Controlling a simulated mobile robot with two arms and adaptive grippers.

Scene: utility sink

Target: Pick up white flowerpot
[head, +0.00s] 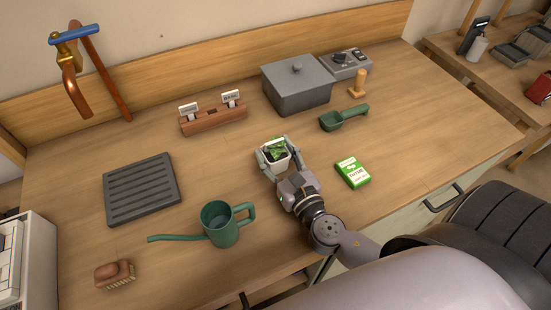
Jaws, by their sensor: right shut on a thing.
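My left gripper is not in view.
A green watering can (222,224) stands at front left, by a grey slatted tray (140,190). A green seed packet (352,173) lies right of my gripper. Behind are a wooden label holder (212,118), a grey lidded box (297,86) and a green scoop (342,118).

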